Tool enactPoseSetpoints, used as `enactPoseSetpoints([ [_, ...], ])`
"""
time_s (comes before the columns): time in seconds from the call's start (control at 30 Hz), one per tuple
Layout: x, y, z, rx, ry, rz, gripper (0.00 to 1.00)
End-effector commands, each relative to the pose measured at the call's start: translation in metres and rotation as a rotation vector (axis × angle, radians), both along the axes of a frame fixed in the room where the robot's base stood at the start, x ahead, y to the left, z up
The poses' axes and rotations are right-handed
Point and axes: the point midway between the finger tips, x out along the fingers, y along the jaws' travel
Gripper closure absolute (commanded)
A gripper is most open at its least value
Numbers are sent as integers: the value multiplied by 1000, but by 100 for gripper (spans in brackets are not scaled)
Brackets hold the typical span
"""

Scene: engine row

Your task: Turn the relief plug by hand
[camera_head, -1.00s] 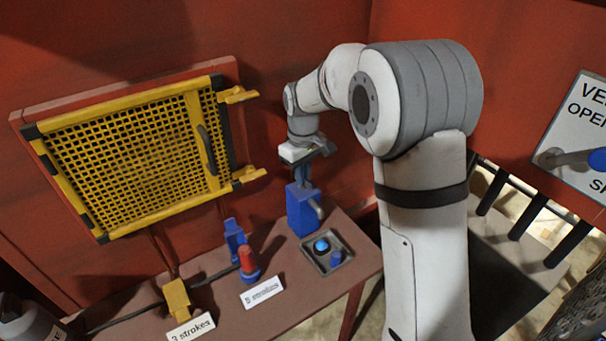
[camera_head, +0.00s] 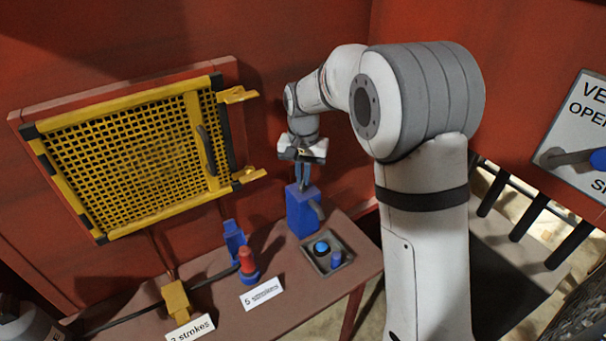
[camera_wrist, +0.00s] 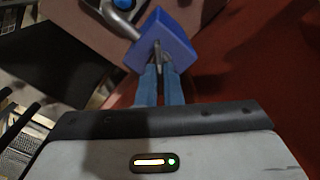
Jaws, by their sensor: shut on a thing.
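A blue block (camera_head: 302,215) with a grey bent spout on its side stands at the back of the bench. In the wrist view the blue block (camera_wrist: 165,38) shows a small grey plug (camera_wrist: 157,50) on its top face. My gripper (camera_head: 304,184) points down onto the block from above. Its two blue fingers, also in the wrist view (camera_wrist: 160,70), are close together and shut on the plug. The fingers hide part of the plug, and its turned angle cannot be read.
On the bench (camera_head: 225,318) are a tray with a blue button (camera_head: 321,247), a red-topped part (camera_head: 247,262), a yellow part (camera_head: 176,300) and stroke labels. A yellow mesh guard (camera_head: 125,160) is on the red wall at left.

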Motion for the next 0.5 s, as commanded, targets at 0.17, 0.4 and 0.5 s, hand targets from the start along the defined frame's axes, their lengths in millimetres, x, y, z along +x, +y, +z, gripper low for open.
enactPoseSetpoints([
  [0.17,2,1,5,4,-10,-166,100],
  [0.4,2,1,5,6,-9,-392,100],
  [0.5,2,1,5,6,-10,-481,100],
])
